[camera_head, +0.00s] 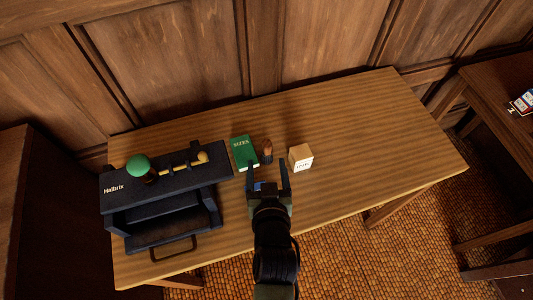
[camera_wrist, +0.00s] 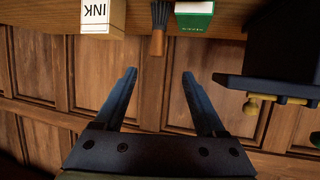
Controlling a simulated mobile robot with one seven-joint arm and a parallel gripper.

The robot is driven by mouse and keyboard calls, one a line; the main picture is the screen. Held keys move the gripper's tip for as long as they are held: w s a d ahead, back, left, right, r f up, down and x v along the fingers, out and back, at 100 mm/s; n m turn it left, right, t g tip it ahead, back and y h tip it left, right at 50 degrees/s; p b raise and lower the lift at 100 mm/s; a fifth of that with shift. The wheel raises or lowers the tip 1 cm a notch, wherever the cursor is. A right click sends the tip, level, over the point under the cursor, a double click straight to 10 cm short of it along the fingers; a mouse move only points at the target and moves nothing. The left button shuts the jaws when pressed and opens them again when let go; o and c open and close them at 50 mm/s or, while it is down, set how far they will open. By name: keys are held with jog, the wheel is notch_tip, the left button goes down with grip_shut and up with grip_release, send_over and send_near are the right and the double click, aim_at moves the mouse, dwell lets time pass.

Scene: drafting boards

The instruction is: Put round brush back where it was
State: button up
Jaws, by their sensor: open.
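The round brush (camera_head: 267,149) stands on the wooden table between a green box and a pale ink box. It seems to stand upright, brown handle up and dark bristles down. It also shows in the wrist view (camera_wrist: 158,38), at the top edge between the two boxes. My gripper (camera_head: 267,166) is open and empty, on the near side of the brush. Its fingers in the wrist view (camera_wrist: 158,74) point toward the brush, which lies roughly centred between them and a little beyond the tips. The fingers do not touch it.
The green box (camera_head: 244,153) is close to the brush's left; the ink box (camera_head: 301,158) is to its right. A dark case (camera_head: 120,200) with an open drawer (camera_head: 160,234) fills the table's left. A green knob (camera_head: 138,167) tops it. The table's right (camera_head: 390,140) is clear.

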aim_at(265, 148)
jog(key=shift+w+f, duration=0.1)
jog(key=shift+f, duration=0.35)
jog(key=x, duration=0.7)
jog(key=shift+w, duration=0.15)
jog(key=shift+d+x, duration=0.15)
jog(key=shift+x, duration=1.15)
jog(key=shift+d+x, duration=0.15)
jog(key=shift+x, duration=1.1)
grip_shut()
